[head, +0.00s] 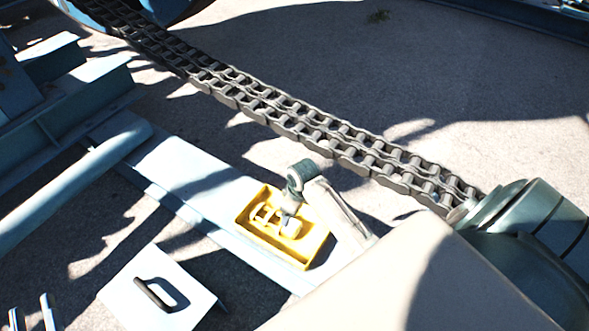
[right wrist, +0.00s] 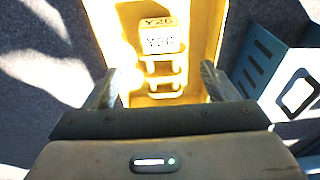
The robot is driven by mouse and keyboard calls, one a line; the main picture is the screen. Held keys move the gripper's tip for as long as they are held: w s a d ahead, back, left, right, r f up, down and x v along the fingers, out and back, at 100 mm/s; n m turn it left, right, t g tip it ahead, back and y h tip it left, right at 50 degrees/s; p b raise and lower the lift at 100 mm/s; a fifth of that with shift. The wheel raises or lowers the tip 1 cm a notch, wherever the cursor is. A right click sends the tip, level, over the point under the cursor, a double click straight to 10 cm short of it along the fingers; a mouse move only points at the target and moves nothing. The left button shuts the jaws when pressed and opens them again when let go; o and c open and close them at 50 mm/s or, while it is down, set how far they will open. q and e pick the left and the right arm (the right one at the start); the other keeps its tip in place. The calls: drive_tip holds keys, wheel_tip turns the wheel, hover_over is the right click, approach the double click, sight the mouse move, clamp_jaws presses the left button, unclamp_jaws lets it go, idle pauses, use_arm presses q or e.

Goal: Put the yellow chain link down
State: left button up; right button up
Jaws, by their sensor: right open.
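The yellow chain link (head: 264,214) lies in a shallow yellow tray (head: 322,240). In the right wrist view the link (right wrist: 161,68), with a white label reading Y26, lies inside the tray (right wrist: 217,40). My right gripper (right wrist: 157,85) is open, one dark finger either side of the link in this view, and nothing is held between them.
A heavy double chain (head: 300,122) runs diagonally behind the tray. A white case (head: 128,293) with a dark handle stands at lower left. The tray rests on a pale blue beam (head: 190,180). A round green-grey body (head: 530,240) is at right. The ground behind the chain is mostly clear.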

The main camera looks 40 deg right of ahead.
drive_tip(key=s+a+r+m+t, duration=0.1)
drive_tip(key=s+a+r+t, duration=0.1)
drive_tip(key=r+t, duration=0.4)
drive_tip(key=s+a+r+m+t, duration=0.1)
drive_tip(key=s+a+r+t, duration=0.2)
drive_tip(key=r, duration=1.2)
drive_tip(key=s+a+r+m+t, duration=0.2)
drive_tip(key=s+r+t, duration=0.3)
drive_tip(key=r+t, duration=0.4)
drive_tip(key=shift+a+r+t+y, duration=0.3)
drive_tip(key=shift+r+y, duration=0.1)
drive_tip(key=shift+r, duration=0.3)
drive_tip(key=shift+f, duration=0.1)
